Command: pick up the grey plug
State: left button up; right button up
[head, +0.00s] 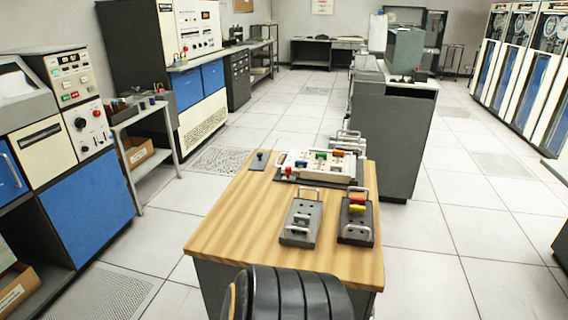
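A wooden desk (225,215) stands in front of me. A grey holder (311,207) with metal handles lies near its front middle, with small grey shapes on it. One of these may be the grey plug, but they are too small to tell. A small dark block (260,160) sits at the desk's back left. Neither of my grippers is in view.
A black chair back (290,295) stands against the desk's near side. A dark cabinet (390,140) stands behind the desk at the right. Consoles and a small side table (145,113) line the left. The desk's left half is mostly bare, and tiled floor lies open on both sides.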

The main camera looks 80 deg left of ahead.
aim_at(297, 218)
jog(key=u, duration=2.6)
